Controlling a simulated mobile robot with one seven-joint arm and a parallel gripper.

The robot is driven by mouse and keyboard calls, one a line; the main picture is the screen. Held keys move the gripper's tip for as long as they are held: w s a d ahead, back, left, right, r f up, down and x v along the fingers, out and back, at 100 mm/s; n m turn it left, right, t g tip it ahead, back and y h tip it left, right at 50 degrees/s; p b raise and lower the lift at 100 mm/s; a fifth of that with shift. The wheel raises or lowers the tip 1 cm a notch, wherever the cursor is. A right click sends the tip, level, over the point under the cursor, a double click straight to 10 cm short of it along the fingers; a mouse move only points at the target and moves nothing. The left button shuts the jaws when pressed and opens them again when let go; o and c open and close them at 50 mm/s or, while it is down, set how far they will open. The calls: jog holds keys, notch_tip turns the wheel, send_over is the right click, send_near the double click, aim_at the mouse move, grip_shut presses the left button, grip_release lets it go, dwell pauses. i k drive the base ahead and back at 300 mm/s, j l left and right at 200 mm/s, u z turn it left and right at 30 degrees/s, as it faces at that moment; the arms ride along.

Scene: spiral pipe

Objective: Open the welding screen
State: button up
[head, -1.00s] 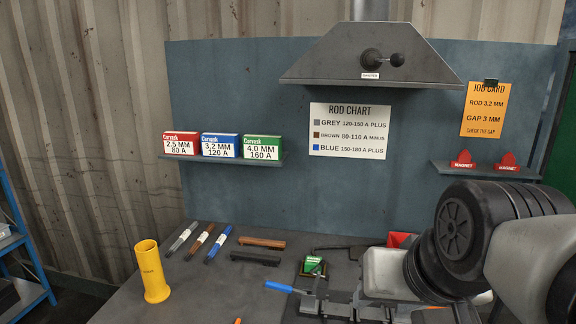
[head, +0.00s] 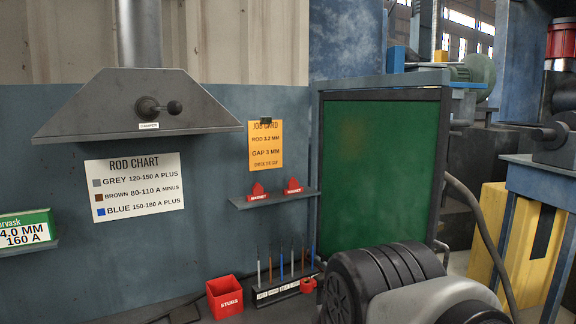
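The welding screen (head: 378,165) is a green panel in a dark grey frame. It stands at the right end of the bench in the head view, beside the blue back panel. Its face is turned toward me and its lower part is hidden behind my arm. My arm fills the bottom right of the view. My gripper is outside the picture, so its fingers and hold do not show.
A red stubs box (head: 225,297) and a rack of rods (head: 283,285) stand on the bench left of my arm. A shelf (head: 274,200) holds two red magnets. A fume hood (head: 140,105) hangs upper left. A cable and yellow cabinet (head: 515,240) are at right.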

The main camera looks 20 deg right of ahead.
aim_at(383, 152)
jog(key=z, duration=1.3)
jog(key=i+l, duration=0.8)
jog(key=l, duration=0.2)
